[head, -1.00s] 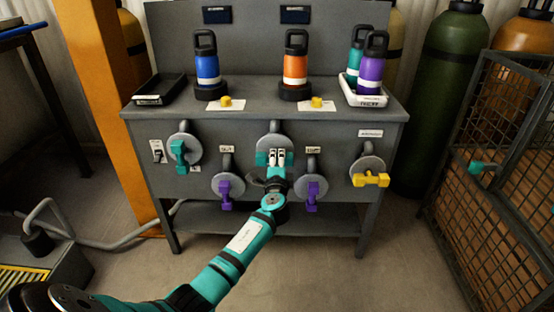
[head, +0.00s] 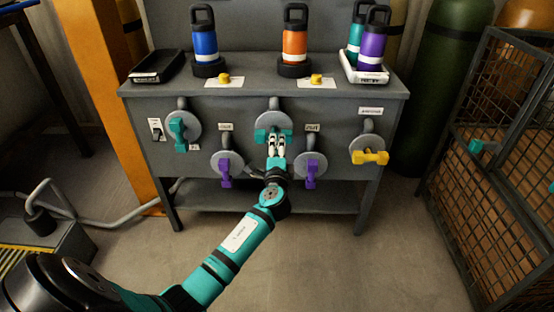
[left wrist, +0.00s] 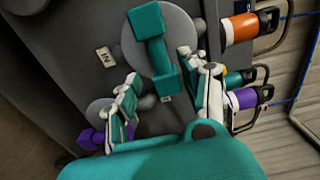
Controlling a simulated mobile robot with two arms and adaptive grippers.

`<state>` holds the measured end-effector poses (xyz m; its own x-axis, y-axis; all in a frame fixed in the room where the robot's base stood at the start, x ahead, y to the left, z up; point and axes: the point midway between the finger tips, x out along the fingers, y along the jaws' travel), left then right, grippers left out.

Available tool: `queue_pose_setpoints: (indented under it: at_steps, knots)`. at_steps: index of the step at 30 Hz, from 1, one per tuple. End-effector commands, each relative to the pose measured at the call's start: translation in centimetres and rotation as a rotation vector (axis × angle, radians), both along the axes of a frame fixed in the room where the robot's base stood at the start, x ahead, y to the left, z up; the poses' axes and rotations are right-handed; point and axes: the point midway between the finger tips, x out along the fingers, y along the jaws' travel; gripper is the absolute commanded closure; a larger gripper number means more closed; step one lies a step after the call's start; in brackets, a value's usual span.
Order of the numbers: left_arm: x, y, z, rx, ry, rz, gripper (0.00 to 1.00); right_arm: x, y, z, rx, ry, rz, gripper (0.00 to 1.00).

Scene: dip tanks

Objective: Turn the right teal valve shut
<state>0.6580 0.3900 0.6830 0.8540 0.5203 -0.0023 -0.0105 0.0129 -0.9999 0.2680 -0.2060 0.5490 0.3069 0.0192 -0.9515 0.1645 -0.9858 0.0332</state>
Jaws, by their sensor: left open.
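The right teal valve (head: 260,136) is in the middle of the bench front, on a round grey plate, its handle lying level. It also shows large in the left wrist view (left wrist: 148,22). My left gripper (head: 277,147) is open at this handle, overlapping its lower right part in the head view. In the left wrist view one handle end lies between the two spread fingers; I cannot tell whether they touch it. The other teal valve (head: 178,127), further left, has its handle upright. My right gripper is not in view.
Purple valves (head: 224,172) (head: 311,172) sit close below on both sides, and a yellow valve (head: 370,157) is at the right. Bottles, including an orange one (head: 295,43), stand on the bench top. A wire cage (head: 495,150) stands at the right.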

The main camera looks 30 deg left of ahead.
Motion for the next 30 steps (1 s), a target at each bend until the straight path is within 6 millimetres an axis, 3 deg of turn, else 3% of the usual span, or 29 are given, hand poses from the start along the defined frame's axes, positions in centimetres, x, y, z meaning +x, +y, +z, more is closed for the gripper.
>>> queue_pose_setpoints:
  at_steps: [6, 12, 30]
  knots:
    - [-3.8, -2.4, -0.1, -0.001, 0.002, -0.001, 0.56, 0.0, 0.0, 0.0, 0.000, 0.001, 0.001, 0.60]
    - [-5.4, -3.4, -0.1, 0.000, 0.001, -0.002, 0.56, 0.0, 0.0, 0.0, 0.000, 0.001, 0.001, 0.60]
    - [-5.8, -3.5, -0.2, -0.007, 0.003, 0.000, 0.56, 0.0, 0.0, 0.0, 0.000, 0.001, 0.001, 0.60]
